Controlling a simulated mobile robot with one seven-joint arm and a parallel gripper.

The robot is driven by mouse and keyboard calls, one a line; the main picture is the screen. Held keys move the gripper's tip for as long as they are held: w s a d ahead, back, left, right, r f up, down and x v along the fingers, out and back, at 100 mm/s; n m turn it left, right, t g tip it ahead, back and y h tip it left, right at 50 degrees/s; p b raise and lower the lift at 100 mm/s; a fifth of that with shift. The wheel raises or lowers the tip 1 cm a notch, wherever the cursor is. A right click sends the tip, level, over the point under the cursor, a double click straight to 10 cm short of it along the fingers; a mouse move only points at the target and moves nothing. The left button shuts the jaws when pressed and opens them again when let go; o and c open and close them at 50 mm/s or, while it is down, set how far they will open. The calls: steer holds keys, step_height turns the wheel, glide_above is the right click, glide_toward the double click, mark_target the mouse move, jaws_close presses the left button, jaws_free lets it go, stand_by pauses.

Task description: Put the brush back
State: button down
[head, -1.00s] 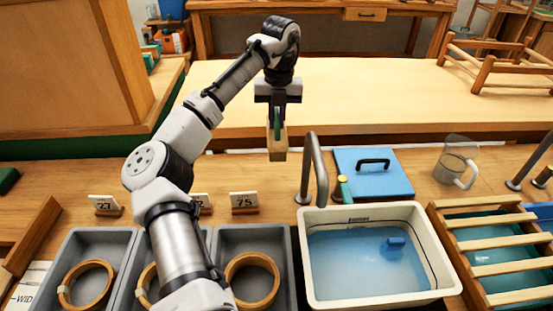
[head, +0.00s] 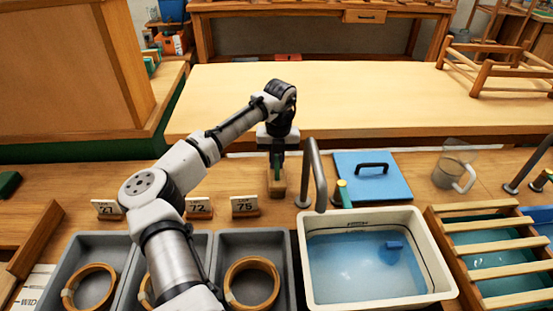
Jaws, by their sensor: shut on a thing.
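My gripper (head: 277,152) is at the back of the wooden counter, pointing down and shut on the brush. The brush shows as a narrow green part (head: 277,164) between the fingers, with a pale wooden block-like part (head: 278,185) below. It hangs roughly upright, left of the grey curved pipe and behind the number cards. The fingers hide part of it. I cannot tell whether its lower end touches the counter (head: 418,190).
A white basin of blue water (head: 303,262) stands in front right, with a grey curved pipe (head: 317,175) behind it. A blue board with a black handle (head: 390,184), a glass jug (head: 449,172), a slatted rack (head: 500,253) and grey trays (head: 288,275) surround it.

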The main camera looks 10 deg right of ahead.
steer(key=c, duration=1.5)
jaws_free()
steer(key=shift+f, duration=0.1)
steer(key=shift+o, duration=0.2)
step_height(320, 180, up, 12)
steer(key=b, duration=0.1)
steer(key=shift+d+b, duration=0.25)
steer(key=shift+b, duration=0.15)
